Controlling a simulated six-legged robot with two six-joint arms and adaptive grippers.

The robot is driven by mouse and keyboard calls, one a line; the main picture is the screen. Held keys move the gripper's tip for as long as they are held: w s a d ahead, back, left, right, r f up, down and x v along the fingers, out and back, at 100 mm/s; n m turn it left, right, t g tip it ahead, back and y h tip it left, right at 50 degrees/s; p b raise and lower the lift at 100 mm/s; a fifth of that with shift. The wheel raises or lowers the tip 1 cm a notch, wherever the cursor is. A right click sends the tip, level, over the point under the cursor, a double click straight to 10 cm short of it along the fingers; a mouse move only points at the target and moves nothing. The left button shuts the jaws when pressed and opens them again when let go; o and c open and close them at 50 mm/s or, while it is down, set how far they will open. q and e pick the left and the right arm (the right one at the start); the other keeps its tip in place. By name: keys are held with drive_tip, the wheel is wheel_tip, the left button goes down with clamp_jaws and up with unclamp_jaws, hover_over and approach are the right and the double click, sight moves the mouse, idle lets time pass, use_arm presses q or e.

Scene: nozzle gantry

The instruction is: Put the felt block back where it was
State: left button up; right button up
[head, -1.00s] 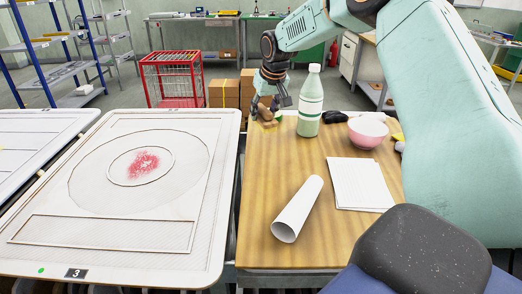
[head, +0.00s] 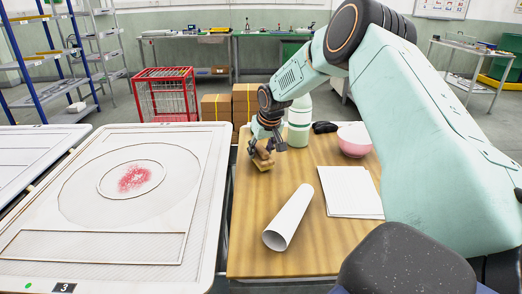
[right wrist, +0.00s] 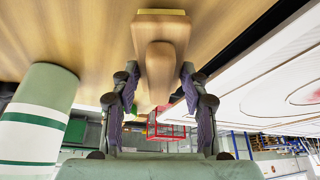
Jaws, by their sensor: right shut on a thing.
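The felt block (head: 262,163) is a tan wooden block with a rounded grip, near the left edge of the wooden table in the head view. My right gripper (head: 265,148) is shut on it from above. In the right wrist view, the felt block (right wrist: 160,70) sits between the two fingers of my right gripper (right wrist: 159,84), with a thin yellow layer on its far face. I cannot tell whether it touches the table or hangs just above. My left gripper is not in view.
A green-and-white bottle (head: 300,122) stands close behind my right gripper. A paper roll (head: 288,218), paper sheets (head: 348,192) and a pink bowl (head: 354,140) are on the table (head: 250,240). A white panel (head: 130,118) with a red powdery patch (head: 134,178) lies left, across a gap.

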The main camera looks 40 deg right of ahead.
drive_tip(key=shift+w+f, duration=0.1)
drive_tip(key=shift+w, duration=0.15)
drive_tip(key=shift+w+d+f, duration=0.1)
drive_tip(key=shift+w+f, duration=0.1)
drive_tip(key=shift+f, duration=0.05)
drive_tip(key=o, duration=0.7)
drive_tip(key=shift+d+f, duration=0.2)
drive_tip(key=shift+c, duration=0.2)
drive_tip(key=shift+o, duration=0.7)
drive_tip(key=shift+d, duration=0.1)
drive_tip(key=shift+o, duration=0.7)
drive_tip(key=shift+s+r, duration=0.15)
drive_tip(key=shift+s, duration=0.1)
drive_tip(key=shift+o, duration=0.4)
drive_tip(key=shift+s+a+r, duration=0.1)
drive_tip(key=shift+a+r, duration=0.2)
drive_tip(key=shift+a, duration=0.05)
drive_tip(key=shift+w+d+f, duration=0.1)
drive_tip(key=shift+w+f, duration=0.1)
drive_tip(key=shift+w, duration=0.1)
drive_tip(key=shift+d, duration=0.1)
drive_tip(key=p+v, duration=0.2)
drive_tip(key=v, duration=0.9)
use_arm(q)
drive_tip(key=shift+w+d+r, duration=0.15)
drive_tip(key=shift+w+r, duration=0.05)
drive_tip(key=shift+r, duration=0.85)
use_arm(e)
drive_tip(key=shift+s+r, duration=0.3)
drive_tip(key=shift+r, duration=0.25)
